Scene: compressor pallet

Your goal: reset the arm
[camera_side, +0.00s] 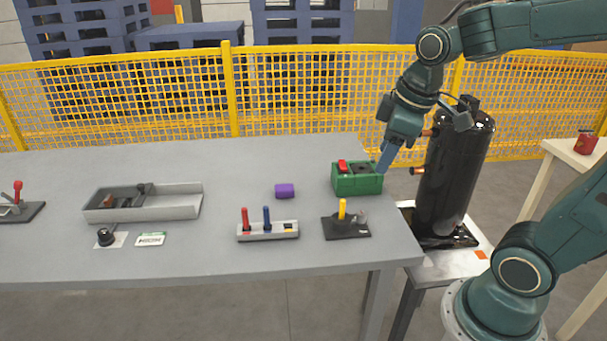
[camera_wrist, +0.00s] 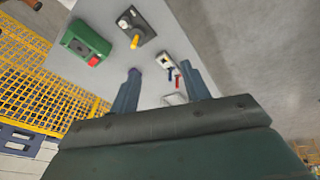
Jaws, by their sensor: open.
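My gripper (camera_side: 385,158) is at the right end of the grey table in the side view, just behind and beside the green box with a red button (camera_side: 357,180). In the wrist view my gripper's two fingers (camera_wrist: 162,88) stand well apart with nothing held between them. The green box (camera_wrist: 86,45) shows there at the upper left, clear of the fingers. Whether the fingertips touch the box cannot be told from the side view.
The grey table (camera_side: 250,155) holds a purple block (camera_side: 285,191), a holder with red and blue sticks (camera_side: 267,231), a yellow-handled lever (camera_side: 345,222) and a grey tray (camera_side: 185,203). A black compressor (camera_side: 455,175) stands right of the table. A yellow fence (camera_side: 290,95) runs behind.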

